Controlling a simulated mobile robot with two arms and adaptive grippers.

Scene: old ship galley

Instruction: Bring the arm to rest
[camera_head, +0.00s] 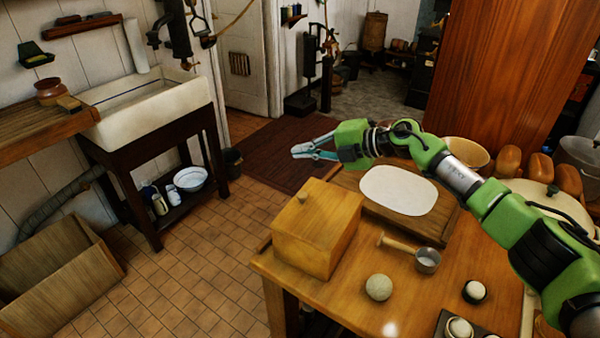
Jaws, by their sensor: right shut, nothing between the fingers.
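My right arm (460,182) comes in from the right, green with black joints, and reaches left over the wooden table (408,287). My right gripper (303,152) has light-blue fingers. It is shut and empty, in the air past the table's far left corner, above the dark red rug as seen here. My left gripper is not in the picture.
A sink (150,105) stands left; tiled floor (190,270) lies between.

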